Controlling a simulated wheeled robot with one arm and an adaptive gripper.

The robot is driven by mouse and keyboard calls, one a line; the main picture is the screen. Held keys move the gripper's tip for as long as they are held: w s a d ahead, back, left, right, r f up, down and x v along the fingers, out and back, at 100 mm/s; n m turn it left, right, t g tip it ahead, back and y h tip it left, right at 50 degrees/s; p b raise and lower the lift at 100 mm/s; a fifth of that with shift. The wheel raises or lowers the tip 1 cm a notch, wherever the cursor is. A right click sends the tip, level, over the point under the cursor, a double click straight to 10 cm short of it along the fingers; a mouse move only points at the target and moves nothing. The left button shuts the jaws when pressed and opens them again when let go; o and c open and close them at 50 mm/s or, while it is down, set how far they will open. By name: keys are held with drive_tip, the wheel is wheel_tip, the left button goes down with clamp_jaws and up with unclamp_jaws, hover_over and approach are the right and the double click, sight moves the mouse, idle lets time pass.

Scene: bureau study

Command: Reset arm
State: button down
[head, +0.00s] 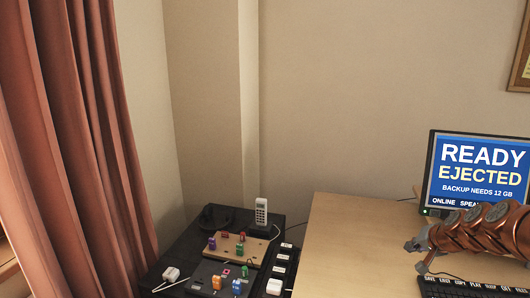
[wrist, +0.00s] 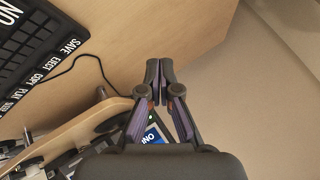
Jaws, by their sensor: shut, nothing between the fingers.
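My arm comes in from the right edge in the head view, copper-coloured, in front of the lower part of the monitor. My gripper (head: 414,245) is at its left end, above the wooden desk and beyond the keyboard's left end. In the wrist view my gripper (wrist: 159,72) has its two dark fingertips together, with nothing between them. It is clear of the desk items there.
The wooden desk (head: 345,250) has a bare left part. A monitor (head: 475,170) reads "READY EJECTED". A black keyboard (head: 465,288) lies at the front. Left of the desk, a dark low surface holds a wooden board (head: 243,250), several coloured pieces and a white phone (head: 261,212).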

drive_tip(key=s+a+r+n+g+y+p, duration=0.15)
drive_tip(key=s+a, duration=0.25)
drive_tip(key=a, duration=0.4)
drive_tip(key=s+a+r+n+g+p, duration=0.1)
drive_tip(key=s+a+r+n, duration=0.2)
drive_tip(key=a, duration=0.5)
drive_tip(key=s+a+r+n+g+y+p, duration=0.1)
drive_tip(key=s+a+r+g, duration=0.15)
drive_tip(key=s+a, duration=0.4)
drive_tip(key=s+a+n+g+h+p, duration=0.1)
drive_tip(key=s+a, duration=0.1)
drive_tip(key=s, duration=0.7)
drive_tip(key=s+a+r+n+g+h+p, duration=0.1)
drive_tip(key=s+a+g, duration=0.1)
drive_tip(key=s, duration=0.6)
drive_tip(key=s+a+r+n+g+h+p, duration=0.1)
drive_tip(key=s+a+g, duration=0.1)
drive_tip(key=s, duration=0.7)
drive_tip(key=shift+s+a+r+p, duration=0.25)
drive_tip(key=shift+s+p, duration=0.05)
drive_tip(key=shift+s, duration=0.05)
